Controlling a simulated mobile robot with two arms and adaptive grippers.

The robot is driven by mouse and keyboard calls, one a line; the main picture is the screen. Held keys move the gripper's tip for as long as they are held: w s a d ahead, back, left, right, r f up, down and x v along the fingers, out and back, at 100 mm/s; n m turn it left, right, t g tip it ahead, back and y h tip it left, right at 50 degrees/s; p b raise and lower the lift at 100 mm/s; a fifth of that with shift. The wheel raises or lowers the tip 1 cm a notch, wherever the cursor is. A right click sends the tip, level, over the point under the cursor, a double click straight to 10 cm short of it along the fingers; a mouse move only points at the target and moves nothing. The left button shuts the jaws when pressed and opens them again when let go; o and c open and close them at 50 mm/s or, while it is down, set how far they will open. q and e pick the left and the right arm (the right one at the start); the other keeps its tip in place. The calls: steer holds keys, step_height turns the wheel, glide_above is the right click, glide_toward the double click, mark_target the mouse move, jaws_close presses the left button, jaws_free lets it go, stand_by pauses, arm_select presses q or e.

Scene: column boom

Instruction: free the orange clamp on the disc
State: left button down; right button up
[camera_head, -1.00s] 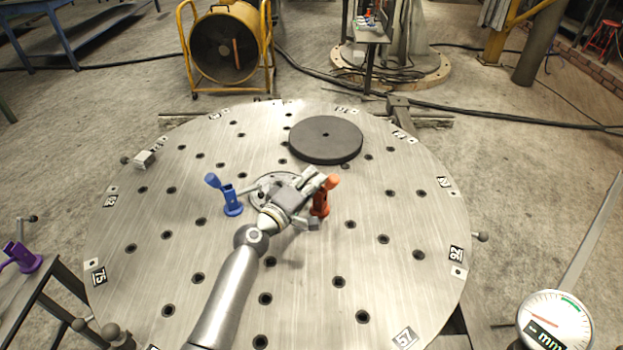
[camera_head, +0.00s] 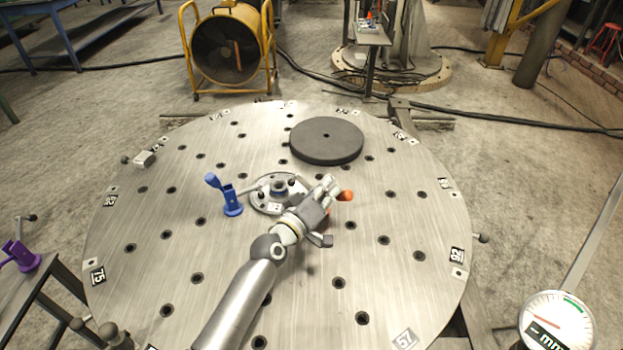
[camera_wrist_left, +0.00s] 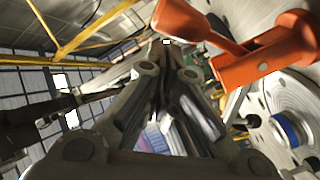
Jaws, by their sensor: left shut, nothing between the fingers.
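The orange clamp (camera_head: 345,195) is on the big round steel disc (camera_head: 200,275), right of its hub. In the head view only a small orange piece shows; my left gripper hides the rest. In the left wrist view the orange clamp (camera_wrist_left: 268,52) fills the upper right, its lever reaching left close to my fingertips. My left gripper (camera_head: 331,184) is shut and empty, its fingers together in the wrist view (camera_wrist_left: 168,50), beside the lever. I cannot tell whether they touch. My right gripper is not in view.
A blue clamp (camera_head: 232,206) stands left of the hub (camera_head: 262,205). A dark round plate (camera_head: 326,142) lies toward the disc's far side. A purple clamp (camera_head: 20,257) is on a stand at left. A dial gauge (camera_head: 556,325) is at lower right. The disc's near left is clear.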

arm_select(q)
steer(key=shift+s+d+f+m, duration=0.45)
steer(key=shift+d+f+m, duration=0.1)
steer(key=shift+d+m, duration=0.3)
steer(key=shift+r, duration=0.1)
